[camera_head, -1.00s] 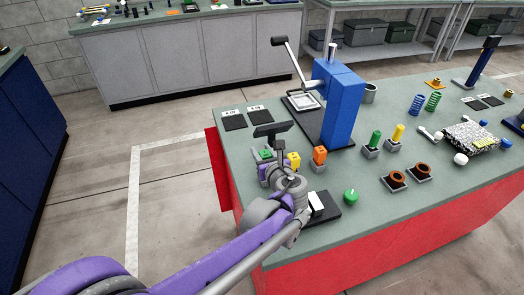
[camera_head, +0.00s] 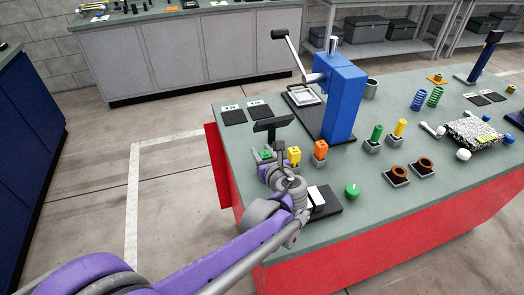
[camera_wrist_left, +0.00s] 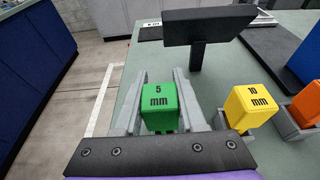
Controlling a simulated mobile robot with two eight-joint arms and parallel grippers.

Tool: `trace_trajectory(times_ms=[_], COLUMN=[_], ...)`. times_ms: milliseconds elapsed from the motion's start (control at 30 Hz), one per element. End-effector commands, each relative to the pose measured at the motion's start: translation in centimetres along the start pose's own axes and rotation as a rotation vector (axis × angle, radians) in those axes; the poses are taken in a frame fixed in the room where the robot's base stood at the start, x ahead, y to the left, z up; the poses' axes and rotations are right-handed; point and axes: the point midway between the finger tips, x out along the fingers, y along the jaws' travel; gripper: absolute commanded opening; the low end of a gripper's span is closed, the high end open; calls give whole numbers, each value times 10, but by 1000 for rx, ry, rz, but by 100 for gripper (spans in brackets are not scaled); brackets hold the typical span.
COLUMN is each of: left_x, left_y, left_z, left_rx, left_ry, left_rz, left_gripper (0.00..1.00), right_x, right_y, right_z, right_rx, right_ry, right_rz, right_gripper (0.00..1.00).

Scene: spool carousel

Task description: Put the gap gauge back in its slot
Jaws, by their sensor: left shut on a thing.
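The green gap gauge marked 5 mm (camera_wrist_left: 160,108) stands upright between the two grey fingers of my left gripper (camera_wrist_left: 164,78), which is shut on it. In the head view the green gauge (camera_head: 265,154) shows small at the near left of the green-topped table, partly hidden by my purple left arm. The gauge's lower end is mostly hidden, so I cannot tell whether it sits in a slot. A yellow gauge marked 10 mm (camera_wrist_left: 252,104) and an orange gauge (camera_head: 320,149) stand in grey holders to its right. My right gripper is not in view.
A black T-shaped stand (camera_head: 272,127) rises just behind the green gauge. A blue press (camera_head: 342,95) with a lever stands farther back.

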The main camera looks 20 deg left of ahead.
Motion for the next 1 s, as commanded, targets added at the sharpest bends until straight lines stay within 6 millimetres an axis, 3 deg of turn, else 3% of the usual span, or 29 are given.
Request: trace_trajectory(times_ms=[467, 500, 667, 700, 1000], left_x=[4, 4, 4, 4, 2], left_y=[0, 0, 0, 0, 0], left_z=[-12, -12, -12, -12, -12], left_rx=[0, 0, 0, 0, 0], left_ry=[0, 0, 0, 0, 0], left_rz=[0, 0, 0, 0, 0], left_gripper=[0, 41, 70, 75, 75], right_x=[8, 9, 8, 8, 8], right_y=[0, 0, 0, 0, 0], right_z=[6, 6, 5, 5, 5], right_rx=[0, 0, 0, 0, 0], right_ry=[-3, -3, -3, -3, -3], right_rz=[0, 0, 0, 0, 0], right_gripper=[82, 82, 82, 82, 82])
